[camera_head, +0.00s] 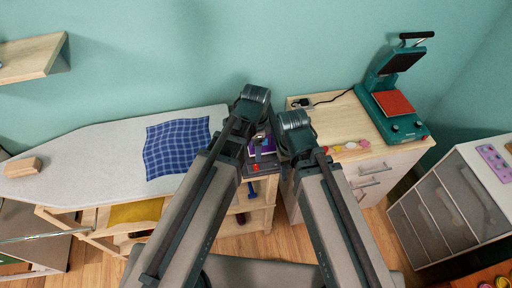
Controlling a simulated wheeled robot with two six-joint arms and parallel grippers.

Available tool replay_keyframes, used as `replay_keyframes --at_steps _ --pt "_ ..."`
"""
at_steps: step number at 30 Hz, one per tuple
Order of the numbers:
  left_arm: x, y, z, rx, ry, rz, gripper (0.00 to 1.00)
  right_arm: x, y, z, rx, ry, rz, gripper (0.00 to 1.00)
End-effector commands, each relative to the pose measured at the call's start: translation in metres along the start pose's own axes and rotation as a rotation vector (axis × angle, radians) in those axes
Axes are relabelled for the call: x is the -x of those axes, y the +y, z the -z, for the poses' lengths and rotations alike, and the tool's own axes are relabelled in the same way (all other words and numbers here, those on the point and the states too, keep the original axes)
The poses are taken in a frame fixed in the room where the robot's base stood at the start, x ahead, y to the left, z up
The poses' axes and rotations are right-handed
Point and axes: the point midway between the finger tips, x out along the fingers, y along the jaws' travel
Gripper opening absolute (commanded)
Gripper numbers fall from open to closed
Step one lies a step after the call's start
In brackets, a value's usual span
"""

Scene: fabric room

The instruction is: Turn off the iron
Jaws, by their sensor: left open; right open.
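No hand iron is plainly visible. A teal heat press (392,100) with a raised dark upper plate and a red lower pad stands on the wooden-topped cabinet (345,120) at the right. Its black cord runs left to a small socket box (301,103). Small controls show on its front; their state cannot be read. My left gripper (254,98) is at the end of its arm, above the gap between ironing board and cabinet. My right gripper (295,124) is just right of it, over the cabinet's left edge. Both are empty and apart from the press; their fingers are hard to make out.
The ironing board (90,150) at the left holds a blue checked cloth (176,147) and a wooden block (23,167). Several small colourful items (348,146) lie on the cabinet's front edge. A white drawer unit (440,215) stands at right. A wall shelf (32,58) hangs upper left.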

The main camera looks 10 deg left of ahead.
Motion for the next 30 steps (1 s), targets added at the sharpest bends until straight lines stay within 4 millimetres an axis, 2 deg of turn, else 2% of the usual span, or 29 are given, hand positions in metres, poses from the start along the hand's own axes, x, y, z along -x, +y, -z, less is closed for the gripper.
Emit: replay_keyframes --at_steps 1,3,9,30 --pt "0.017 0.000 0.000 0.000 0.000 0.000 0.65 0.016 0.002 -0.001 0.000 0.000 0.000 0.50" --pt "0.027 0.000 0.000 0.000 0.000 0.000 0.65 0.027 0.003 -0.002 0.001 0.000 0.000 0.50" --pt "0.046 0.000 0.000 0.000 0.000 0.000 0.65 0.045 0.004 -0.003 0.001 0.000 0.000 0.50" --pt "0.044 0.004 -0.001 0.032 -0.004 0.000 0.65 0.043 0.004 -0.003 0.001 0.000 0.000 0.50"
